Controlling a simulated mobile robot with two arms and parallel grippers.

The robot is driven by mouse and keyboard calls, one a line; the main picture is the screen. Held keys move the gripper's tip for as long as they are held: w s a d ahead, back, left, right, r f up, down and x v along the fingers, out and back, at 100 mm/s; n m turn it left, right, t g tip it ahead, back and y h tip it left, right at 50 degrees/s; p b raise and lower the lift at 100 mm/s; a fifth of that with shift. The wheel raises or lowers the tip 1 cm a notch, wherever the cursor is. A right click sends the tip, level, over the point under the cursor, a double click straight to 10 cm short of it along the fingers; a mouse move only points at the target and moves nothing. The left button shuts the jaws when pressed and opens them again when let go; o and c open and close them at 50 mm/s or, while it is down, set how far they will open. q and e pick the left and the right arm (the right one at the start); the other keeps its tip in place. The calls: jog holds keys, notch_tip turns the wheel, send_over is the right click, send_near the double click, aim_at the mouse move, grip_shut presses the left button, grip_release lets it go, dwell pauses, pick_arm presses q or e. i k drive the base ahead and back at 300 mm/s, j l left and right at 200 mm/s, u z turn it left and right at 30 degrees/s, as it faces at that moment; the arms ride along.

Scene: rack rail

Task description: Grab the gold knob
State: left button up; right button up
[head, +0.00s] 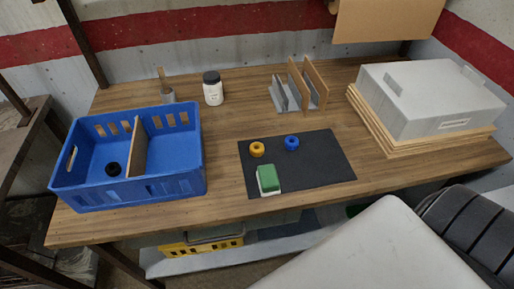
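The gold knob (257,149) is a small round yellow-gold piece with a dark centre. It lies on the black mat (320,172), near the mat's far left corner. A similar blue knob (291,142) lies just to its right, with a small gap between them. A green block with a pale base (268,179) sits in front of the gold knob, near the mat's front left edge. Nothing covers the gold knob. Neither of my grippers shows in the head view.
A blue crate (180,187) with a brown divider and a small black piece stands at the left. A brush, a white jar (213,94) and an upright rack (309,98) stand behind. A grey case (425,105) on boards fills the right. The mat's right half is clear.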

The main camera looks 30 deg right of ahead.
aim_at(256, 149)
jog(key=i+j+z, duration=0.15)
jog(key=z, duration=0.6)
